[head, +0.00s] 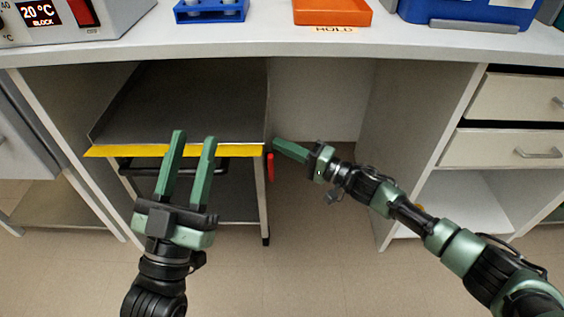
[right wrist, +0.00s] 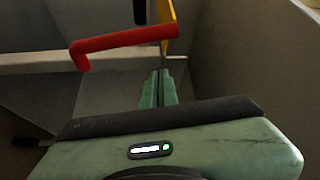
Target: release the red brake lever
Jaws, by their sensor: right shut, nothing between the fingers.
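The red brake lever (head: 270,167) hangs at the right front corner of a grey cart (head: 190,105) with a yellow front edge, under the bench. In the right wrist view the lever (right wrist: 122,41) is a bent red bar just beyond and left of my fingertips. My right gripper (head: 276,143) is shut and empty, its tips close to the cart's corner above the lever; it also shows in the right wrist view (right wrist: 158,75). I cannot tell whether it touches the lever. My left gripper (head: 194,138) is open and empty in front of the cart.
The bench top (head: 280,45) overhangs the cart. On it stand a blue rack (head: 211,12), an orange tray (head: 332,12) and a device with a display. A drawer unit (head: 500,148) stands on the right. There is open space under the bench right of the cart.

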